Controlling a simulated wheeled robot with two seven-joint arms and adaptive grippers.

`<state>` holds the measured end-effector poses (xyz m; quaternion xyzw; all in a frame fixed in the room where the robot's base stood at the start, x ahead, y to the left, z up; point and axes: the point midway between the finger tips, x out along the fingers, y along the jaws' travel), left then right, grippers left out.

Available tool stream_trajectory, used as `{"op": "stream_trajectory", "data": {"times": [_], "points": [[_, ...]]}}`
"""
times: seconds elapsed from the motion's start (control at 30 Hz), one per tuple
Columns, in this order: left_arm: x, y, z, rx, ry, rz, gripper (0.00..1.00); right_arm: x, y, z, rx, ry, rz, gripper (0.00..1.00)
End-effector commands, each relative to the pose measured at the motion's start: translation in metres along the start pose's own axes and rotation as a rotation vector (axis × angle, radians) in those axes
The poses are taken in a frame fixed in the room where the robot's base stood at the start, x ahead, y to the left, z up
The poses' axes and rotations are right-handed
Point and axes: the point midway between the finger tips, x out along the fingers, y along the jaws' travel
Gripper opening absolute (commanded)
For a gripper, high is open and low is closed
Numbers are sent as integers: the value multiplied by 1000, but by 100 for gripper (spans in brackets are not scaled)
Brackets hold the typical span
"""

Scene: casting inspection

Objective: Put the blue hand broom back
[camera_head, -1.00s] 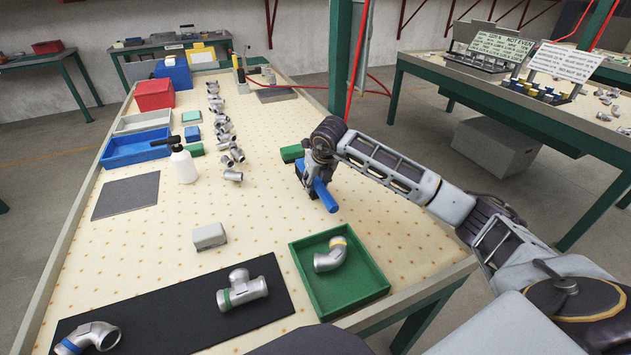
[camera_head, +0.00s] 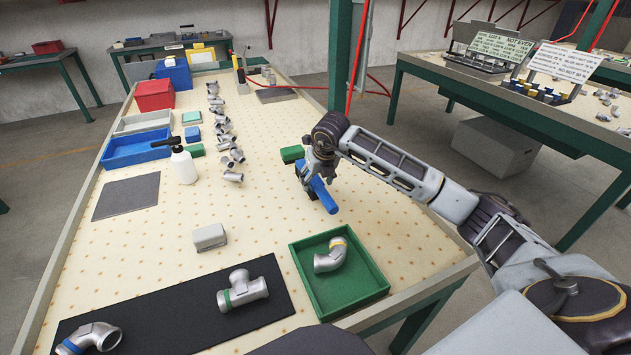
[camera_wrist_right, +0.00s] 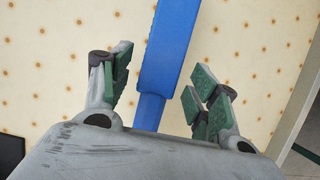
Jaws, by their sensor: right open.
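The blue hand broom (camera_head: 323,194) is at the right part of the pegboard-like table, under my right gripper (camera_head: 310,174). In the right wrist view, the broom's blue handle (camera_wrist_right: 170,45) runs between the spread green-padded fingers of my right gripper (camera_wrist_right: 160,78). The fingers stand apart from the handle on both sides, so the gripper is open. The far part of the broom is hidden behind the gripper's palm. In the head view the gripper hides part of the broom. My left gripper is not in view.
A green tray (camera_head: 373,285) with a pipe elbow stands nearer, and a black mat (camera_head: 180,318) holds metal fittings. A grey block (camera_head: 209,236) and white spray bottle (camera_head: 183,165) stand left. Table between is clear.

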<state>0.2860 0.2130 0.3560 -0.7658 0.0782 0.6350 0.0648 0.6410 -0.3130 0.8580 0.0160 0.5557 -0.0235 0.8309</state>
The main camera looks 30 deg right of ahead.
Motion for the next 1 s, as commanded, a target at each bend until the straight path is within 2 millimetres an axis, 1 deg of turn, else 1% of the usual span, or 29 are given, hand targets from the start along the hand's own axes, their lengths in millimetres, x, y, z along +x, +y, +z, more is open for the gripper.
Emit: {"op": "stream_trajectory", "data": {"times": [0.03, 0.1, 0.47, 0.6, 0.8, 1.0], "points": [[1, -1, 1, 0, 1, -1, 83, -9, 0, 1, -1, -3, -1, 60], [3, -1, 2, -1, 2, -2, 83, -19, -1, 0, -1, -3, -2, 60], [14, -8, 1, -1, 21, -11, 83, -73, -1, -1, 0, -3, 0, 60], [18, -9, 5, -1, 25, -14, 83, -93, -1, -1, -1, -3, -1, 60], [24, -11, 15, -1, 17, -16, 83, -112, -1, -2, 0, -1, -1, 60], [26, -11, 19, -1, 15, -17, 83, -118, -1, -2, 0, 0, 0, 60]]}}
